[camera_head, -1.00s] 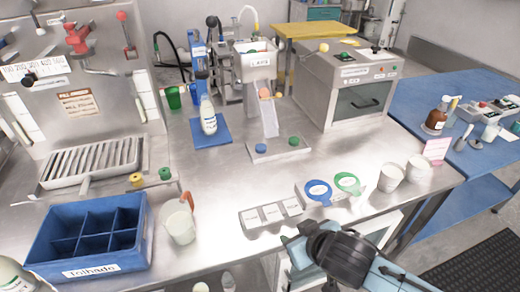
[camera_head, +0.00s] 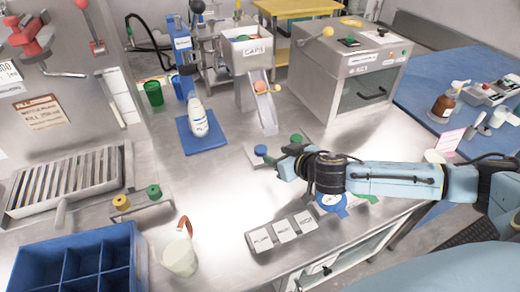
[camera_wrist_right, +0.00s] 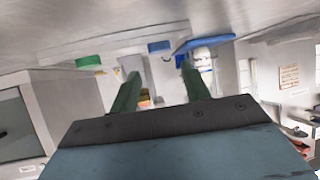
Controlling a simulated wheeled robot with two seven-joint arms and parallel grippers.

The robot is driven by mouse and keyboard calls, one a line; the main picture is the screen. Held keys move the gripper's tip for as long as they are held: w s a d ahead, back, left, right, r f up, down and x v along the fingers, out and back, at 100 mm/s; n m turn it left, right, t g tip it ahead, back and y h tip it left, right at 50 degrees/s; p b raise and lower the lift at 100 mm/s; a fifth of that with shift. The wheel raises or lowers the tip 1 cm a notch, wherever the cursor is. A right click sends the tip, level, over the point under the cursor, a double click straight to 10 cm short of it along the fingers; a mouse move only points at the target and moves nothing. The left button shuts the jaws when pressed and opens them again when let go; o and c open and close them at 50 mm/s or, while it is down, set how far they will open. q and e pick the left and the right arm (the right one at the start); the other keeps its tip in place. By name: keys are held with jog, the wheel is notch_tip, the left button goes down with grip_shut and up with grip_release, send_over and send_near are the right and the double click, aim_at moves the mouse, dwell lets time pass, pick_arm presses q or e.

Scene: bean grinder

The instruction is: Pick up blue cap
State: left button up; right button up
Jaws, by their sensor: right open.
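The small round blue cap (camera_head: 261,150) sits on the metal plate below the chute, in the middle of the head view. A green cap (camera_head: 296,138) sits to its right on the same plate. My right gripper (camera_head: 279,164) is open and empty, low over the counter just in front of the blue cap. In the upside-down right wrist view, the blue cap (camera_wrist_right: 159,46) lies ahead, between the lines of the two fingers (camera_wrist_right: 161,72), apart from them. The green cap (camera_wrist_right: 88,61) is to the left there. My left gripper is not in view.
A white bottle (camera_head: 198,118) stands on a blue mat (camera_head: 188,148), left of the caps. The CAPS hopper (camera_head: 252,47) with its chute (camera_head: 264,108) rises behind. A label block (camera_head: 280,234) and a beaker (camera_head: 180,257) stand nearer; bare counter lies between.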

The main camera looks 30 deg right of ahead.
aim_at(262, 150)
jog(key=shift+w+f, duration=0.35)
jog(key=shift+w, duration=0.25)
jog(key=shift+w+a+f, duration=0.1)
jog(key=shift+w+f, duration=0.05)
jog(key=shift+w, duration=0.1)
jog(key=shift+x, duration=1.1)
jog(key=shift+b+x, duration=0.4)
jog(key=shift+x, duration=0.85)
jog(key=shift+w+a+f, duration=0.1)
jog(key=shift+w+f, duration=0.1)
jog(key=shift+w, duration=0.2)
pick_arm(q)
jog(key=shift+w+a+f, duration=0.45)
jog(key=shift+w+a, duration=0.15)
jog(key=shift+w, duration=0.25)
pick_arm(e)
jog(key=c, duration=0.7)
